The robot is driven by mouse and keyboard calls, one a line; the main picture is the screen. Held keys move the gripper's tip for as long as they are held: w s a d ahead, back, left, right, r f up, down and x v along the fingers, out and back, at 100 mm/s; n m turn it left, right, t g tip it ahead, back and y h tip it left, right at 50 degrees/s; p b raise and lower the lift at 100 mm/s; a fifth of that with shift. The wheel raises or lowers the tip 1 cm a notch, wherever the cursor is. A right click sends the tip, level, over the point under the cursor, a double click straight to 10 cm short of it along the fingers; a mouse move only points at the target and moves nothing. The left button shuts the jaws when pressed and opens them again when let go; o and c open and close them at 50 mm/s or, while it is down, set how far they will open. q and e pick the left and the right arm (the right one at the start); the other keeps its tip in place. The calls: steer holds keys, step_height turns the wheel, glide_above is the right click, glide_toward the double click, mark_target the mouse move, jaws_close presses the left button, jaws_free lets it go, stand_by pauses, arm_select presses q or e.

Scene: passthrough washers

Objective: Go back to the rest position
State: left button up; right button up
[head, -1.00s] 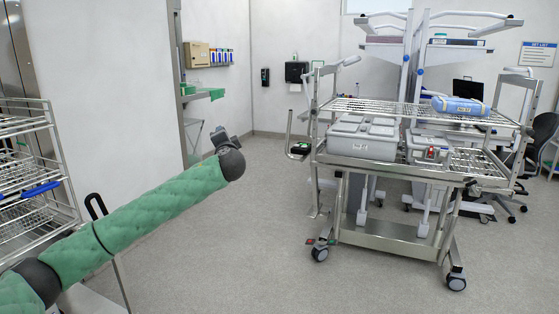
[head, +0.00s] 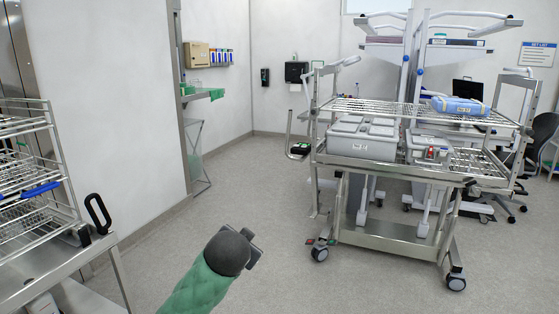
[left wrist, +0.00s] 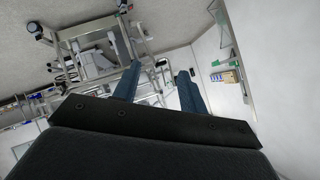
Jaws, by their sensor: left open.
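My left arm, in a green padded sleeve with a dark grey rounded joint, rises from the bottom of the head view. Only a small part of my left gripper (head: 256,248) shows past that joint, over bare floor. In the left wrist view, the gripper (left wrist: 160,82) has its two blue-grey fingers apart with nothing held between them. My right gripper is in neither current view.
A wheeled steel cart (head: 420,173) with grey bins (head: 363,138) and a blue wrapped pack (head: 458,106) stands at right. A wire rack (head: 30,180) on a steel cart stands at left. The floor between (head: 285,210) is clear.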

arm_select(q)
steer(key=s+a+f+n+g, duration=0.1)
steer(key=s+f+g, duration=0.2)
steer(key=s+f, duration=0.8)
steer(key=s+a+f+n+g+h, duration=0.1)
steer(key=s+a+f+n+g, duration=0.1)
steer(key=s+f, duration=1)
steer(key=s+a+f+n+g, duration=0.1)
steer(key=s+f+g, duration=0.3)
steer(key=s+f, duration=0.8)
steer(key=s+n, duration=0.1)
steer(key=s, duration=0.6)
steer(key=shift+a+f, duration=0.25)
steer(key=shift+c, duration=0.6)
steer(key=shift+a, duration=0.15)
